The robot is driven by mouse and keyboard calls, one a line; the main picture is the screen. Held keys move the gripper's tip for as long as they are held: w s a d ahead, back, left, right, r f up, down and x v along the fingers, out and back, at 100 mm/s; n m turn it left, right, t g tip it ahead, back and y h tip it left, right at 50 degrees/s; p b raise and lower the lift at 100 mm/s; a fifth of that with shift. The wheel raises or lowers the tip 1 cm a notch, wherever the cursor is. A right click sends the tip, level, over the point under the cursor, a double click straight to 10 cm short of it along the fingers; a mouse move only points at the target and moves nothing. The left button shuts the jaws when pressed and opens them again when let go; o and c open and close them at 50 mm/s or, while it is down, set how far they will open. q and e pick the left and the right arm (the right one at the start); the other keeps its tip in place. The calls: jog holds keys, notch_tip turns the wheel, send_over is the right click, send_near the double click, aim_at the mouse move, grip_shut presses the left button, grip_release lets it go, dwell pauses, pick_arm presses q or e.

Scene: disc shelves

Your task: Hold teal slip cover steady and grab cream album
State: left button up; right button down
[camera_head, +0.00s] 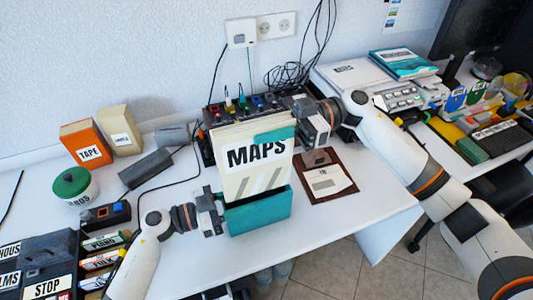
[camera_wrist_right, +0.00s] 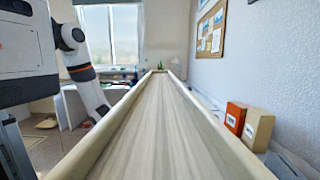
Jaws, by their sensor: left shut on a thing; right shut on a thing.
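The cream album (camera_head: 240,178), marked MAPS with a teal corner, stands upright in the teal slip cover (camera_head: 258,214). Its upper part is clear of the cover, and its lower end is hidden inside. My left gripper (camera_head: 222,209) is shut on the left side of the slip cover. My right gripper (camera_head: 297,127) is shut on the album near its upper right edge. In the right wrist view the album (camera_wrist_right: 155,120) fills the middle, its pale page edges running away between two cream boards.
A brown-framed tray (camera_head: 346,183) lies right of the cover. A dark rack with several knobs (camera_head: 217,116) stands behind the album. Orange (camera_head: 84,131) and beige (camera_head: 120,118) boxes, a green-lidded pot (camera_head: 75,190) and dark devices occupy the left. The white table's front is partly clear.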

aim_at(267, 121)
jog(key=shift+r, duration=1.85)
pick_arm(q)
jog(key=o, duration=1.1)
jog(key=v, duration=1.2)
